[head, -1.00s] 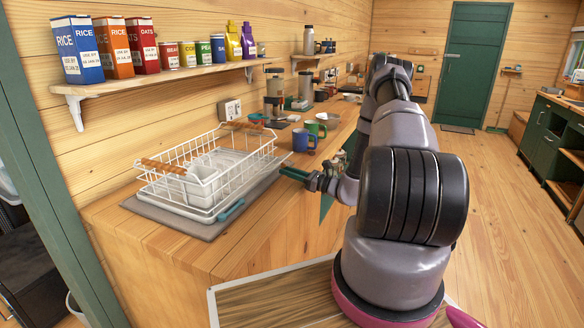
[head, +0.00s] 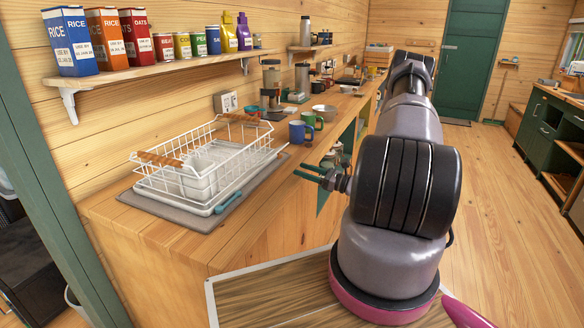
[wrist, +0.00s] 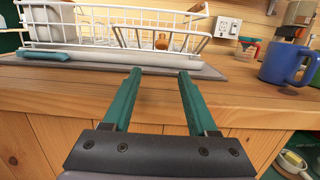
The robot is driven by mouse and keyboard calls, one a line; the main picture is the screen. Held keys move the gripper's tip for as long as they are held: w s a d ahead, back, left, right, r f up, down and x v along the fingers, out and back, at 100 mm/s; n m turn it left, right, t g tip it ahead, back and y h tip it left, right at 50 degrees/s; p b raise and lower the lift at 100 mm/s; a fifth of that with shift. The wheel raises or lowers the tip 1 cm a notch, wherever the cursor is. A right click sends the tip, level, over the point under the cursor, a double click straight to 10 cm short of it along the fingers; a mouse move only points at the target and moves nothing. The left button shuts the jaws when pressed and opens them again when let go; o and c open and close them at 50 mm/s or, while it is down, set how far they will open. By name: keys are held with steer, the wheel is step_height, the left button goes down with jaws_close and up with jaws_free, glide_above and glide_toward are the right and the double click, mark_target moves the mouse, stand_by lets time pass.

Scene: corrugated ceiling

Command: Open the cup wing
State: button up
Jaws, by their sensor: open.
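My gripper (head: 310,172) is open and empty at the counter's front edge; its two green fingers also show in the wrist view (wrist: 158,72), pointing toward the dish rack. Under the wooden counter top (wrist: 80,104) is a front of vertical wooden panels (wrist: 25,140), partly behind my gripper. No handle is clear there. A green panel (head: 323,202) shows below the counter beside my arm; I cannot tell whether it is a cupboard wing. To the right, an open space under the counter holds dishes (wrist: 293,160). My arm hides much of the counter front.
A white wire dish rack (head: 250,165) stands on a grey mat at the near end of the counter. A blue mug (head: 298,132) and a green mug (head: 311,119) stand near the counter's edge. The floor (head: 500,220) to the right is clear.

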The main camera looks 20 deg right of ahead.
steer(key=shift+v, duration=1.6)
